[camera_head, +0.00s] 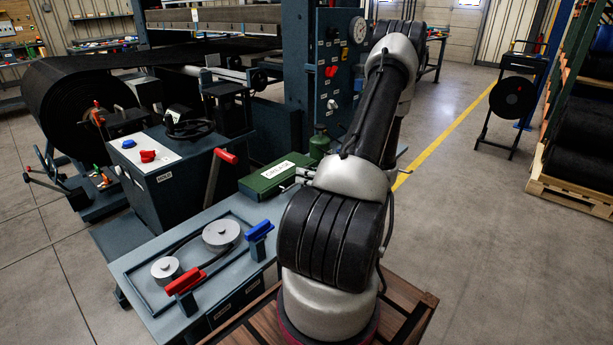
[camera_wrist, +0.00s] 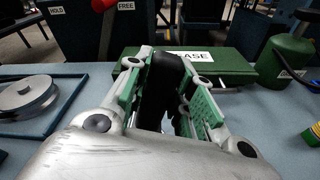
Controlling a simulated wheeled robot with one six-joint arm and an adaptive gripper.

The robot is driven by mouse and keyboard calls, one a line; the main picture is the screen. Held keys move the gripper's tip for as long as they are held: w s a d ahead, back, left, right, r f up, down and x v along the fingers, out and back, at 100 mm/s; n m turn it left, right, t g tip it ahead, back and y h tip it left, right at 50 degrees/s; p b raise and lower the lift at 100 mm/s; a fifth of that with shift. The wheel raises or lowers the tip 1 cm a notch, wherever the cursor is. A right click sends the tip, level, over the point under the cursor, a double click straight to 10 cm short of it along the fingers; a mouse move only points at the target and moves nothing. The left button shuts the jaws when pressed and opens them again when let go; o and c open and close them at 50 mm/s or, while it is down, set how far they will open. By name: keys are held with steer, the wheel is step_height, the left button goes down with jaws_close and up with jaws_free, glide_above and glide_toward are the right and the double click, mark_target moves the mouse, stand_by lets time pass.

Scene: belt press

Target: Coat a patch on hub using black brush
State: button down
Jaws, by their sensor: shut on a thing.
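My gripper (camera_wrist: 163,68) is shut on a dark upright thing, which I take to be the black brush (camera_wrist: 163,82). It stands between the green-padded fingers; its lower end is hidden. In the head view my arm hides most of the gripper. Two round silver wheels lie in a flat tray on the blue-grey bench: a larger one (camera_head: 221,234) and a smaller one (camera_head: 166,269). I cannot tell which is the hub. One wheel (camera_wrist: 25,95) also shows at the left of the wrist view, apart from the gripper. No coated patch is discernible.
A green box (camera_head: 278,174) with a white label stands at the bench's back, behind the fingers. A green can (camera_head: 319,142) is beside it. A red-handled piece (camera_head: 185,281) and a blue-handled piece (camera_head: 259,231) stand by the tray. A control box (camera_head: 165,165) with a lever is behind.

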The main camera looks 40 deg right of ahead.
mark_target(307, 167)
steer(key=shift+f, duration=0.35)
stand_by(1.1)
steer(key=shift+r, duration=3.5)
